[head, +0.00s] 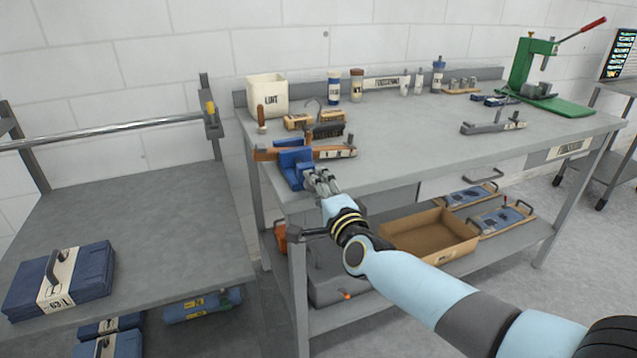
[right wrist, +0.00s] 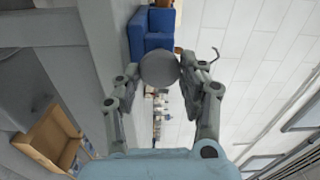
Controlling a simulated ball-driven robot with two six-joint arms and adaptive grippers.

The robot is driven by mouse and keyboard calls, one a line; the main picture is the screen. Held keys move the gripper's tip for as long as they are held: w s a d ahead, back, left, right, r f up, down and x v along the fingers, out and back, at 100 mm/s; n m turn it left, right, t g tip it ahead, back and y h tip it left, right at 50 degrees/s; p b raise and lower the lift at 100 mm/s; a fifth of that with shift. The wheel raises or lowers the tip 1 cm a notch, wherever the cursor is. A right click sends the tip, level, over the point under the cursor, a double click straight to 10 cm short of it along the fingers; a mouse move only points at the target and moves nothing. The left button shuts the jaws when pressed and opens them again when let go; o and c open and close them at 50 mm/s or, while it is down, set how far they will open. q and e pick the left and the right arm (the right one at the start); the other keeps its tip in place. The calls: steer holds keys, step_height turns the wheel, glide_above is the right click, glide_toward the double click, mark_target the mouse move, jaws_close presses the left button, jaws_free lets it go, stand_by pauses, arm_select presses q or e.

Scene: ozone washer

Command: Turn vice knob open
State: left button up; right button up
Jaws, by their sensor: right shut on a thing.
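The blue vice (head: 291,166) stands at the left front corner of the grey workbench. My left gripper is in neither view.
The workbench (head: 400,135) carries a white LINT box (head: 267,94), brushes (head: 325,122), bottles and a green press (head: 540,70) at the far right. A brown tray (head: 428,234) is on the shelf below. A lower table (head: 150,215) with a blue case (head: 60,278) stands left.

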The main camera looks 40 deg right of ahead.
steer(key=m+p, duration=0.3)
steer(key=m, duration=0.4)
steer(key=m+p, duration=0.4)
steer(key=m, duration=0.3)
steer(key=m+p, duration=0.3)
steer(key=m, duration=0.4)
steer(key=shift+s+a+f+p, duration=0.1)
steer(key=shift+f+p, duration=0.2)
steer(key=shift+f, duration=0.05)
stand_by(2.5)
